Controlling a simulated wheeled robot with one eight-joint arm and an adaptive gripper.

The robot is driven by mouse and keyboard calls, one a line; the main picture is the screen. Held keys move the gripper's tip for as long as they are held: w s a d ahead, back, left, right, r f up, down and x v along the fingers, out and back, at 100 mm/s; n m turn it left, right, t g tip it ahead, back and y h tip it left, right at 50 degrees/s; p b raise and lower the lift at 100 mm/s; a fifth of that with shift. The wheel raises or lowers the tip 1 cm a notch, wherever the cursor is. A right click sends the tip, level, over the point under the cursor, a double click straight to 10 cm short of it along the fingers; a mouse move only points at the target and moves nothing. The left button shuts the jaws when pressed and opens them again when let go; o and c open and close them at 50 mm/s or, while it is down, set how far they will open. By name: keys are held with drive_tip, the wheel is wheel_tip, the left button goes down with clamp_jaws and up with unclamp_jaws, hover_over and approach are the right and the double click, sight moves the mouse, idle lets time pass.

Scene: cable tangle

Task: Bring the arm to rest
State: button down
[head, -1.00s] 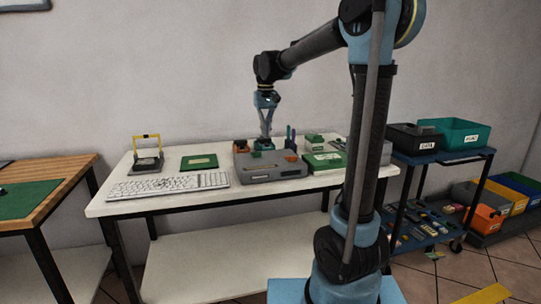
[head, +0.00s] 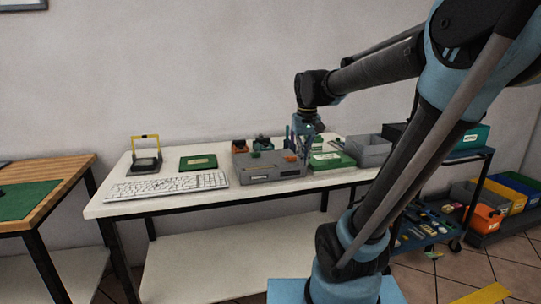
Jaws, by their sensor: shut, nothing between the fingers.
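My gripper (head: 305,152) points down over the white table (head: 120,205), at the right end of the grey console (head: 262,168) and left of the green-and-white box (head: 330,161). Its fingers are shut with nothing between them. They are small in the head view, and I cannot tell whether they touch anything. My arm reaches left from its base at the lower right, with its elbow high at the upper right.
A keyboard (head: 165,186), a green board (head: 198,162) and a yellow-framed stand (head: 146,160) lie on the table's left. A grey bin (head: 368,150) stands at its right end. A blue trolley (head: 440,232) with bins is at the right, a wooden bench (head: 60,172) at the left.

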drive_tip(key=s+d+f, duration=0.4)
drive_tip(key=s+f, duration=0.3)
drive_tip(key=s, duration=0.1)
drive_tip(key=s+d+f+m+t, duration=0.1)
drive_tip(key=s+d+f, duration=0.2)
drive_tip(key=s+f, duration=0.5)
drive_tip(key=shift+d+f+m, duration=0.25)
drive_tip(key=shift+d+m, duration=0.05)
drive_tip(key=shift+d, duration=0.05)
drive_tip(key=shift+s, duration=0.1)
